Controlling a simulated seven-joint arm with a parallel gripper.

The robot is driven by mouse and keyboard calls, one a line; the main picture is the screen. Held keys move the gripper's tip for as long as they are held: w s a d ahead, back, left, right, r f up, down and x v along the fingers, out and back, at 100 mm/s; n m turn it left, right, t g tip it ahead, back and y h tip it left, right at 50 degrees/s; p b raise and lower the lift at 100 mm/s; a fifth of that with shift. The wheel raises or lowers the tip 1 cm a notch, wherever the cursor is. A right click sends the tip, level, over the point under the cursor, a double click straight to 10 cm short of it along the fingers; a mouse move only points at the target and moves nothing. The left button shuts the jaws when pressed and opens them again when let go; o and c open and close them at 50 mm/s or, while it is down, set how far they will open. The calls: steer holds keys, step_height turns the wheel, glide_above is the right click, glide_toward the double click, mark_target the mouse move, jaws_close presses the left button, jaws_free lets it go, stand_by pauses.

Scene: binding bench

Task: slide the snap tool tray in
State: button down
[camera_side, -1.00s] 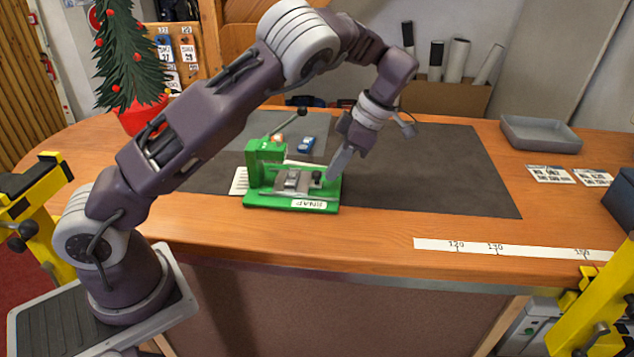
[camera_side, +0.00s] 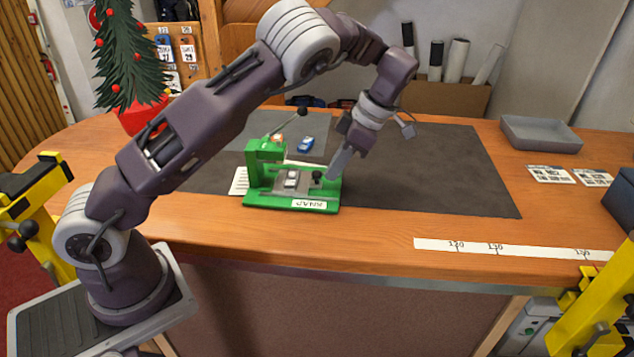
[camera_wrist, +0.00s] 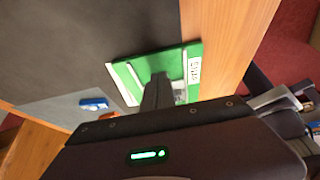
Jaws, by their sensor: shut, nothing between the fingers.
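The green snap tool (camera_side: 252,176) stands on the dark mat, with a "SNAP" label on its front edge and a black-knobbed lever at the top. Its grey tray (camera_side: 306,187) lies on the green base, bearing a small pale part (camera_side: 291,179). A black knob (camera_side: 316,176) is at the tray's right end. My gripper (camera_side: 335,170) is shut and empty, pointing down just right of this knob. I cannot tell whether it touches it. In the wrist view my fingers (camera_wrist: 157,88) cover much of the tray; the green base (camera_wrist: 148,65) shows around them.
A small blue object (camera_side: 306,144) lies behind the tool on a lighter patch of mat. A grey bin (camera_side: 541,134) and printed cards (camera_side: 550,174) are at the right. A ruler strip (camera_side: 510,249) lies along the front. The dark mat (camera_side: 430,170) right of my gripper is clear.

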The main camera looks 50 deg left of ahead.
steer(key=shift+s+a, duration=0.15)
steer(key=shift+s+a, duration=0.8)
steer(key=shift+s, duration=0.05)
steer(key=shift+w+d, duration=0.4)
steer(key=shift+w, duration=0.05)
step_height(320, 180, up, 10)
stand_by(0.6)
